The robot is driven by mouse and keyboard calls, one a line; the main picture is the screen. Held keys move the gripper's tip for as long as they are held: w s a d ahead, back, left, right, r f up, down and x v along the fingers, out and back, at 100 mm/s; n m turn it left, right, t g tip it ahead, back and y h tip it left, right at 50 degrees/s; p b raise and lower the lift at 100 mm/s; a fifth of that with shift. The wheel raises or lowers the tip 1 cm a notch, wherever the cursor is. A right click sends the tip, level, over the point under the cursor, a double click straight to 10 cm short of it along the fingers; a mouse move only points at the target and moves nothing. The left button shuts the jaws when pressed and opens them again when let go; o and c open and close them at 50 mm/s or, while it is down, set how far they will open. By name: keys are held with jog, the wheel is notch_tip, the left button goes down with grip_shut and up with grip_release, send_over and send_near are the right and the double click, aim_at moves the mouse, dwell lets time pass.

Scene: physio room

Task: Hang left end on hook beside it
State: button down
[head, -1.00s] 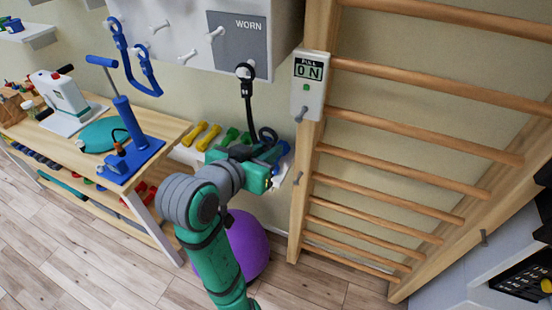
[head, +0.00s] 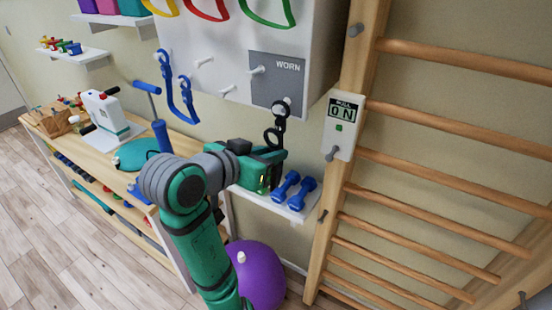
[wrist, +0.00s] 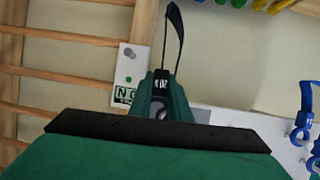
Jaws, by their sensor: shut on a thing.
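The black band hangs by its upper end (head: 282,107) from the right-hand hook of the grey WORN panel (head: 265,88). Its other end (head: 272,138) is at the jaws of my gripper (head: 283,156), just below that hook. My gripper is shut on this end. In the wrist view the gripper (wrist: 160,88) shows dark fingers together, with the black strap (wrist: 176,30) curving away from them. The rest of the strap is hidden behind my gripper in the head view. A bare white hook (head: 256,70) sticks out on the WORN panel, up and left of the held end.
A blue band (head: 182,108) hangs on the white board to the left. The ON box (head: 342,125) and wooden wall bars (head: 455,135) stand close on the right. Blue dumbbells (head: 300,192) lie on a shelf below; a purple ball (head: 258,275) is on the floor.

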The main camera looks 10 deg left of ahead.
send_near(262, 93)
jog(key=shift+s+d+f, duration=0.15)
jog(key=shift+s+f, duration=0.65)
jog(key=shift+s, duration=0.15)
jog(key=shift+n+y, duration=0.3)
jog(key=shift+y, duration=0.2)
jog(key=shift+w+d, duration=0.2)
jog(key=shift+w, duration=0.4)
jog(key=shift+w+d, duration=0.2)
jog(key=shift+w, duration=0.4)
jog(key=shift+w+d, duration=0.1)
jog(key=shift+w, duration=0.15)
jog(key=shift+w, duration=0.25)
jog(key=shift+w+d, duration=0.3)
jog(key=shift+w, duration=0.6)
jog(key=shift+w+d, duration=0.3)
jog(key=shift+w, duration=0.55)
dwell(0.7)
jog(key=shift+f, duration=0.45)
